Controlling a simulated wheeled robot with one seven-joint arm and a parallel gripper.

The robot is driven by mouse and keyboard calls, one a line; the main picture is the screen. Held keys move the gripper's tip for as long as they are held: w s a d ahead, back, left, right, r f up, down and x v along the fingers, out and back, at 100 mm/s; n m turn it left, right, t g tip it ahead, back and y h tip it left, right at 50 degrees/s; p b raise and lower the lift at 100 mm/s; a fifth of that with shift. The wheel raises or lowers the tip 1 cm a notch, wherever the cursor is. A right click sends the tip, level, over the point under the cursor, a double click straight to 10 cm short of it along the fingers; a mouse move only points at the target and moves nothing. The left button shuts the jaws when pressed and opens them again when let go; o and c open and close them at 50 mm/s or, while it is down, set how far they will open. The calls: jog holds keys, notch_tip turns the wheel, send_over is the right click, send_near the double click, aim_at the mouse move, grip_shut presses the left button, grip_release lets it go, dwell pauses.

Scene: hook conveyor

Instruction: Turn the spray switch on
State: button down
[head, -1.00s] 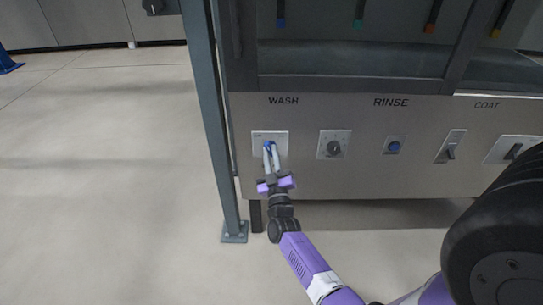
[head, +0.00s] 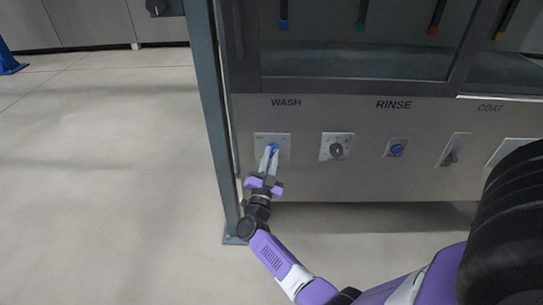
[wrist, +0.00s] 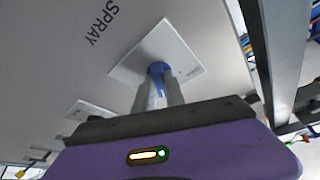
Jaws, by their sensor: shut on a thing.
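My gripper (head: 269,159) is shut on a small blue knob (head: 274,147) on a white plate (head: 285,141) below the WASH label. The wrist view shows both finger ends (wrist: 158,92) around the blue knob (wrist: 156,68), in front of the white plate (wrist: 180,48). The word SPRAY (wrist: 102,22) is printed on the grey panel beside this plate in the wrist view. The fingers cover most of the knob, so I cannot tell its setting.
To the right on the panel are a round dark dial (head: 336,149), a blue button (head: 396,150) and a lever switch (head: 451,155). A grey upright post (head: 211,110) stands close to the left of the held knob.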

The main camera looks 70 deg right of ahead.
jog(key=shift+m+g, duration=0.8)
jog(key=shift+m, duration=1)
jog(key=shift+m+y+p, duration=0.3)
jog(key=c, duration=1.4)
grip_release()
jog(key=shift+a, duration=0.1)
jog(key=w+p+v, duration=0.1)
jog(key=v, duration=0.6)
jog(key=shift+s+a, duration=0.35)
jog(key=shift+s, duration=0.1)
jog(key=shift+f, duration=0.1)
